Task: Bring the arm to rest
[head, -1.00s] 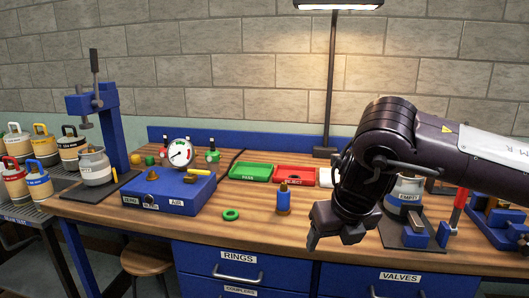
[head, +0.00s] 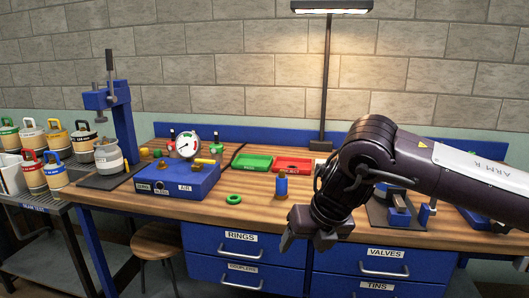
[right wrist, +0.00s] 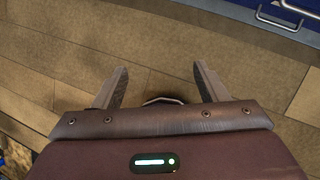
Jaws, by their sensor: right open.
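My right arm (head: 365,165) reaches in from the right in the head view, over the front of the bench. My right gripper (head: 285,242) hangs at the bench's front edge, in front of the drawers. In the right wrist view the right gripper (right wrist: 162,88) has its two fingers apart with nothing between them, and wooden floor shows below. My left gripper is not in view.
The wooden bench (head: 190,208) carries a blue gauge box (head: 178,184), a green ring (head: 233,199), a blue and brass cylinder (head: 282,187), a green tray (head: 251,162) and a red tray (head: 293,164). A stool (head: 156,245) stands below. Several canisters stand at left.

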